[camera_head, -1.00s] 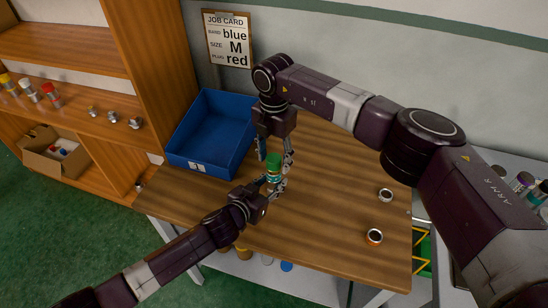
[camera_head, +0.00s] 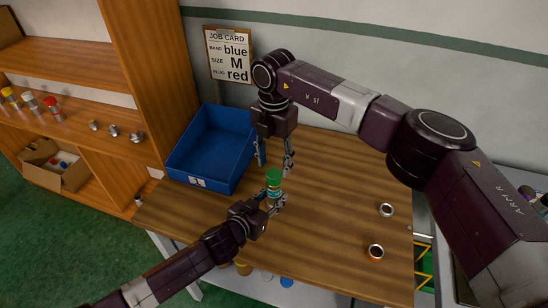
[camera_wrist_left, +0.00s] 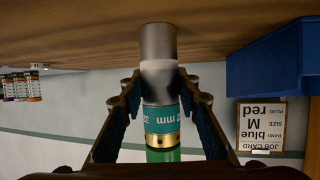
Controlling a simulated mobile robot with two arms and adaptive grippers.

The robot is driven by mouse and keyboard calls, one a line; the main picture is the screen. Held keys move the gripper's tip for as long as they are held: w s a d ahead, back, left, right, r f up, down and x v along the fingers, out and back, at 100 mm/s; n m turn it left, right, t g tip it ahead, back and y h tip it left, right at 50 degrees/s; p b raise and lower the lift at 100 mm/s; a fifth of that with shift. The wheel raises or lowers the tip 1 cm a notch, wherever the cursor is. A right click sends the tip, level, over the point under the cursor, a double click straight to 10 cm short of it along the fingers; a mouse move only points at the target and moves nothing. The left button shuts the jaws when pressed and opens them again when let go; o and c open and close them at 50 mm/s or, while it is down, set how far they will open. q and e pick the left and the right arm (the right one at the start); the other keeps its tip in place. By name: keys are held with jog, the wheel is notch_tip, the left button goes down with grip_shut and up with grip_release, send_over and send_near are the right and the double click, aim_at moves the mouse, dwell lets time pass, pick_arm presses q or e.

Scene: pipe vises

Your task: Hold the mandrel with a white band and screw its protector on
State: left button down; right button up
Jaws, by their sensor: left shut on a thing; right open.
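The mandrel (camera_head: 274,190) stands upright over the table, a teal label on its body. In the left wrist view, which is upside down, the mandrel (camera_wrist_left: 158,78) shows a grey end, a white band (camera_wrist_left: 158,66) and a gold collar. The green protector (camera_head: 274,176) sits at its top end; it also shows in the left wrist view (camera_wrist_left: 163,156). My left gripper (camera_head: 273,203) is shut on the mandrel's body below the protector. Whether its lower end touches the table is unclear. My right gripper (camera_head: 276,164) is open, pointing down, its fingertips just above the protector.
A blue bin (camera_head: 212,150) stands at the table's back left, below a job card (camera_head: 229,55) reading band blue, size M, plug red. Two small rings (camera_head: 386,209) (camera_head: 376,252) lie at the right of the table (camera_head: 325,205). Shelves with small parts stand left.

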aim_at(274, 173)
jog(key=n, duration=0.4)
jog(key=shift+r, duration=0.4)
jog(key=n, duration=0.5)
jog(key=shift+r+n, duration=0.3)
jog(key=shift+r, duration=0.1)
jog(key=n, duration=0.5)
jog(key=shift+r, duration=0.4)
jog(key=n, duration=0.3)
jog(key=r+n, duration=0.1)
jog(key=n, duration=0.2)
jog(key=shift+f, duration=4.05)
jog(key=shift+c, duration=0.5)
jog(key=c, duration=1.1)
jog(key=o, duration=1.3)
